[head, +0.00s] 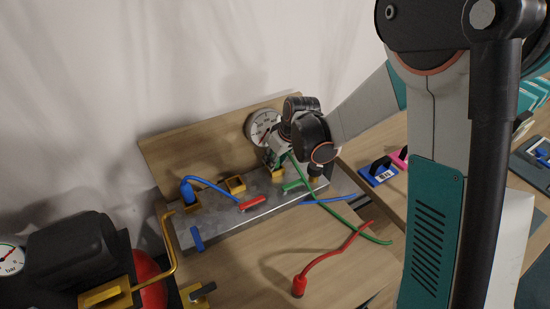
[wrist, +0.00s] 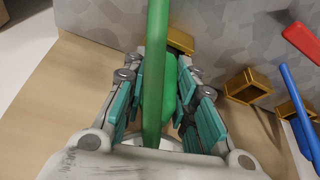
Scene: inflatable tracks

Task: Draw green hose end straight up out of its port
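My gripper (head: 275,158) is low over the grey panel (head: 222,219). In the wrist view its teal-padded fingers (wrist: 163,85) close in on both sides of the thick green hose end (wrist: 169,88) and appear shut on it. A brass port (wrist: 180,41) shows just beyond the fingertips; it also shows under my gripper in the head view (head: 278,173). How deep the end sits in the port is hidden. The thin green hose (wrist: 155,60) crosses in front of the fingers and in the head view (head: 322,204) trails down right onto the wood.
A blue hose end (head: 186,192) stands at the left brass port. An open brass port (head: 235,184) is between it and my gripper. Red (head: 252,203), green (head: 292,187) and blue (head: 196,239) levers lie along the panel front. A red hose (head: 325,257) lies loose. A gauge (head: 262,127) stands behind.

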